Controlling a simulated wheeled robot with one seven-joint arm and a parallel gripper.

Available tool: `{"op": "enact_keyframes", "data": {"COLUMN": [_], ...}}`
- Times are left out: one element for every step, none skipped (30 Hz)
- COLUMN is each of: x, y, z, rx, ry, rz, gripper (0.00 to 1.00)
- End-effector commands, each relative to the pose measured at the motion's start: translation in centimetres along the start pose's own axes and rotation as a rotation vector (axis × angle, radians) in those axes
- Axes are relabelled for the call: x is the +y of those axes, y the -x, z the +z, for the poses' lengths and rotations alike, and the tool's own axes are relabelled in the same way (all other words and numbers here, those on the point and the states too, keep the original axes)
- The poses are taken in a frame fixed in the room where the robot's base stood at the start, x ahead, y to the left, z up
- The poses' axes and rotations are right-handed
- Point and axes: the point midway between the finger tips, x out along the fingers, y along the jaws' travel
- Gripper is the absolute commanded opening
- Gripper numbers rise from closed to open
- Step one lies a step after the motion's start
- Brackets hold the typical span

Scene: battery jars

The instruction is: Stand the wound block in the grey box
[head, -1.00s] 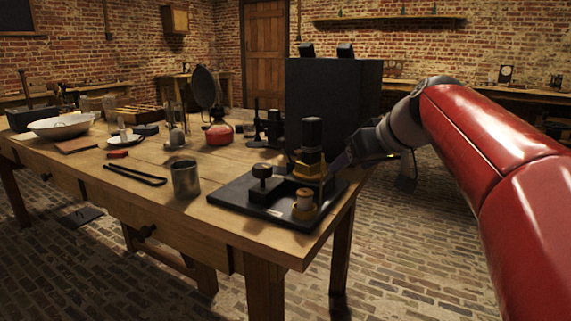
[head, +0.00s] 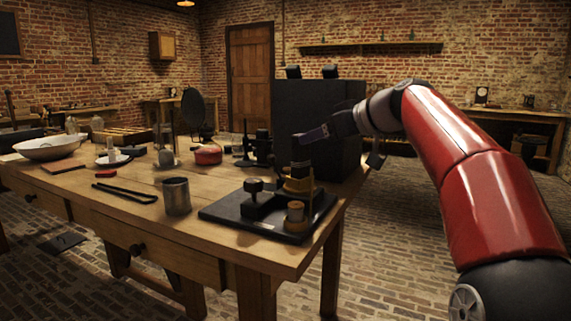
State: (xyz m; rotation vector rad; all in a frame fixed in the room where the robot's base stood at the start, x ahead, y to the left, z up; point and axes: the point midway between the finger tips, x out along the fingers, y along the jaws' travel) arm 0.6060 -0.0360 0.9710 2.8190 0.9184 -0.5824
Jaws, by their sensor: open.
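A dark upright block with an amber wound band (head: 298,186) stands at the back of a black tray (head: 228,212) near the table's right end. I take it for the wound block; its upper part is partly hidden by my gripper. My gripper (head: 318,133) is open, just above and in front of the block's top, reaching in from the right. I cannot tell whether a finger touches the block. A large dark grey box (head: 296,105) stands behind the gripper at the table's right end; its inside is not visible. The gripper and my arm cover part of its front.
A black knob-topped piece (head: 253,198) and a tan spool (head: 295,214) stand on the tray beside the block. A metal cup (head: 177,197), black tongs (head: 124,193) and a red pot (head: 208,156) are to the left. Small black blocks top the box.

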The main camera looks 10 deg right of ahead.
Motion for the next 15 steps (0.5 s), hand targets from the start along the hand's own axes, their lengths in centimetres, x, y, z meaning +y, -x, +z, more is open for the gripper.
{"op": "enact_keyframes", "data": {"x": [0.3,0.4,0.4,0.4,0.3,0.3,0.3,0.3,0.2,0.1,0.0,-0.1,-0.1,-0.2,-0.3], "y": [0.0,-0.2,-0.5,-0.8,-1.2,-1.7,-2.0,-2.3,-2.8,-3.2,-3.6,-4.2,-4.6,-5.1,-5.7], "z": [-0.1,-0.2,-0.3,-0.3,-0.3,-0.3,-0.3,-0.3,-0.3,-0.3,-0.3,-0.3,-0.3,-0.3,-0.3], "rx": [0.01,0.013,0.015,0.015,0.014,0.013,0.014,0.013,0.013,0.013,0.013,0.012,0.012,0.012,0.013], "ry": [0.002,0.004,0.006,0.006,0.006,0.006,0.006,0.005,0.005,0.005,0.005,0.006,0.005,0.005,0.005], "rz": [-0.002,-0.003,-0.004,-0.004,-0.005,-0.005,-0.004,-0.004,-0.005,-0.005,-0.006,-0.006,-0.005,-0.006,-0.006], "gripper": [0.62,0.62,0.62,0.62,0.62,0.62,0.62,0.62,0.62,0.62,0.62,0.62,0.62,0.62,0.62]}}
